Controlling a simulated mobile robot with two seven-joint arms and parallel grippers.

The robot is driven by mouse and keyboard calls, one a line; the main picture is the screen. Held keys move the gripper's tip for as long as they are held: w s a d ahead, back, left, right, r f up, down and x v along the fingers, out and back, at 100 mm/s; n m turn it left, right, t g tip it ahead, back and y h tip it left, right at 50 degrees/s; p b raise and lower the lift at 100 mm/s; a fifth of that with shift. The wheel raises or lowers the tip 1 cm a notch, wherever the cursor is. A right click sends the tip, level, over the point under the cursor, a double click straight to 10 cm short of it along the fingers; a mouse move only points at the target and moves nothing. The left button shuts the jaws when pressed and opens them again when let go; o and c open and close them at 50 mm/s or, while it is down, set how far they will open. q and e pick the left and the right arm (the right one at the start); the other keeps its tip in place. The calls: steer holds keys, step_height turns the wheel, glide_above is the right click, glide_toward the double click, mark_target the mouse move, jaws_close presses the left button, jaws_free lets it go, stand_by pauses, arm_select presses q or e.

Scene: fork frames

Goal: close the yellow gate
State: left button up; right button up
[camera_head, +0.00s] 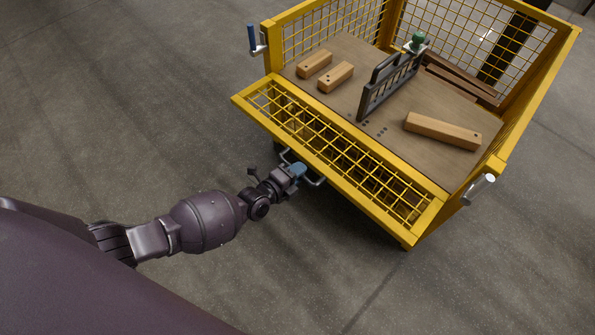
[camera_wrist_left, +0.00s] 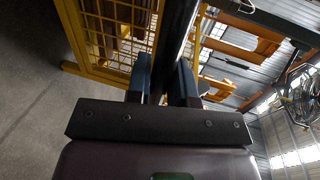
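The yellow gate (camera_head: 340,158) is a mesh panel with a yellow frame. It is folded down outward from the front of the yellow cage cart (camera_head: 505,150), so the cart's front is open. A grey loop handle (camera_head: 318,183) shows at the gate's outer edge. My left gripper (camera_head: 299,170) is at this handle, with its blue fingertips over the middle of it. In the left wrist view, the two blue fingers (camera_wrist_left: 162,80) stand close on either side of a dark bar (camera_wrist_left: 177,35), which fills the gap between them. My right gripper is out of view.
A blue-handled latch (camera_head: 252,38) is on the left corner post, a pale one (camera_head: 479,189) on the right. The concrete floor (camera_head: 130,90) left of the cart is clear.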

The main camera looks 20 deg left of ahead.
arm_select(q)
jaws_close()
